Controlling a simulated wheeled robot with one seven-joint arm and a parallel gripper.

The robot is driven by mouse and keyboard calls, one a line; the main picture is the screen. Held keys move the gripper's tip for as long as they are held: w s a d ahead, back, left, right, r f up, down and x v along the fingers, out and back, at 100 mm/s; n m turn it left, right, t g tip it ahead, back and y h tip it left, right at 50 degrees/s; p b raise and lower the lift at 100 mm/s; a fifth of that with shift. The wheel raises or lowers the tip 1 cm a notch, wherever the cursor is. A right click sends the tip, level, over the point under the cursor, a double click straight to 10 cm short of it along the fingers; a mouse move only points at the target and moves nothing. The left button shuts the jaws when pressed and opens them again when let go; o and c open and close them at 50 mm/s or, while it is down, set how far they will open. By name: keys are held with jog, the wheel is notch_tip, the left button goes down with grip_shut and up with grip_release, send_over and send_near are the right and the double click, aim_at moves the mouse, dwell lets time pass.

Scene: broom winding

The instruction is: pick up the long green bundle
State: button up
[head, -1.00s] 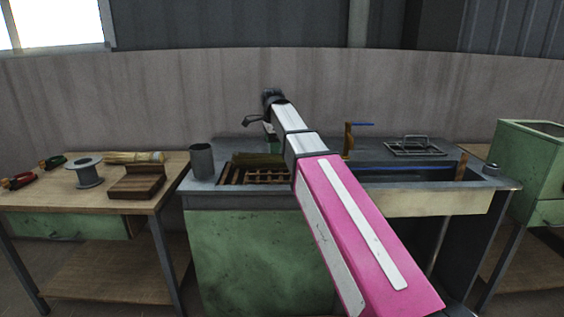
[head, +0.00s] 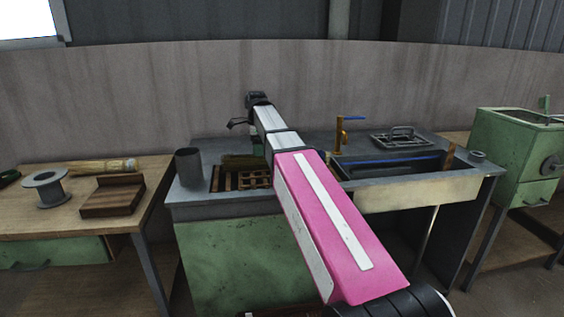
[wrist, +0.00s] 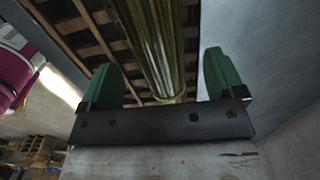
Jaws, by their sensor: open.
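The long green bundle (head: 240,161) lies on a slatted wooden rack (head: 227,182) at the left of the grey sink bench, partly hidden by my arm. In the wrist view the bundle (wrist: 152,40) runs lengthwise from the top edge down to a spot between my fingers. My gripper (wrist: 163,78) is open, with one green finger on each side of the bundle's near end. Gaps show on both sides, so neither finger appears to touch it. In the head view my arm hides most of the gripper.
A grey cup (head: 188,167) stands just left of the rack. The left bench holds a spool (head: 47,188), a wooden block (head: 113,196) and a pale broom-like bundle (head: 102,166).

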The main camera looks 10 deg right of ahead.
aim_at(256, 161)
jog(key=shift+s+a+f, duration=0.1)
jog(key=shift+a+f, duration=0.05)
jog(key=shift+f, duration=0.9)
jog(key=shift+s+a+f, duration=0.1)
jog(key=shift+f, duration=1)
jog(key=shift+s+a+f, duration=0.1)
jog(key=shift+a+f, duration=0.05)
jog(key=shift+f, duration=0.9)
jog(key=c, duration=1)
